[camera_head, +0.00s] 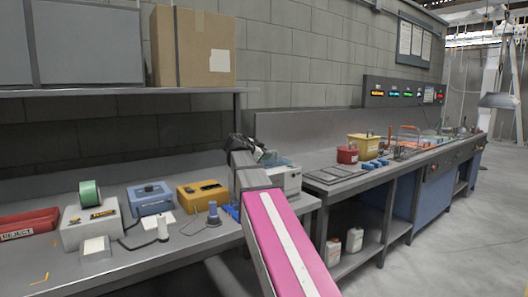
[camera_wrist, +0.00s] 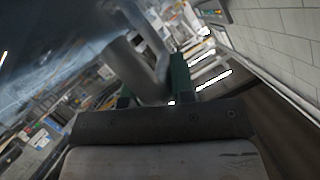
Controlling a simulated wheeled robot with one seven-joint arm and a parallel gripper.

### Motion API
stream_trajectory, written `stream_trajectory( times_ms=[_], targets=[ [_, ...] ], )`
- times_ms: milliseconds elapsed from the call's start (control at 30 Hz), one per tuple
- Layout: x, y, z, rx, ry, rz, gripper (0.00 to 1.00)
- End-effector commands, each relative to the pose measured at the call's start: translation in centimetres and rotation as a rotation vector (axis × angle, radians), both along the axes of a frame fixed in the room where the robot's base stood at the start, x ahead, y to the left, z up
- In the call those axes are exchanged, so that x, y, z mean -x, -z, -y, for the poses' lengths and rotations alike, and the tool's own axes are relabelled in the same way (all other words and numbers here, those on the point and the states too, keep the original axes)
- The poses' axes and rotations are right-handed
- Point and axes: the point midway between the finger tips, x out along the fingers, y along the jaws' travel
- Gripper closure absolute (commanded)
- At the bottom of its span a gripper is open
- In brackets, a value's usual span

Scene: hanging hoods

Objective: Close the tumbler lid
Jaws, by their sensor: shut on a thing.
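The tumbler (camera_head: 286,180) is a pale grey box on the bench, partly hidden behind my pink and grey arm. Its bluish, see-through lid (camera_head: 277,160) shows at the top, just right of my gripper; its exact angle is hard to tell. My dark gripper (camera_head: 246,147) is at the lid's left side, with the fingertips hidden in the head view. In the wrist view my gripper (camera_wrist: 155,92) is shut on a grey bar-like part, which seems to belong to the lid. A blurred bluish sheet, likely the lid (camera_wrist: 55,55), fills the upper left there.
Left on the bench are a blue box (camera_head: 150,198), a yellow case (camera_head: 203,194) and a red REJECT bin (camera_head: 28,225). A shelf with a cardboard box (camera_head: 195,47) overhangs behind. A red pot (camera_head: 347,154) and yellow bin (camera_head: 363,146) stand to the right.

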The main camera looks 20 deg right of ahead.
Motion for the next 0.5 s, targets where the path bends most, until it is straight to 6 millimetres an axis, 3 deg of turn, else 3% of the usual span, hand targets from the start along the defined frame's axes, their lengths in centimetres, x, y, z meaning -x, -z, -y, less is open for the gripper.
stream_trajectory(
  times_ms=[467, 500],
  targets=[
    [-0.39, 0.35, -0.20, -0.008, -0.006, 0.003, 1.00],
    [-0.38, 0.36, -0.20, -0.009, -0.005, 0.002, 0.64]
  ],
)
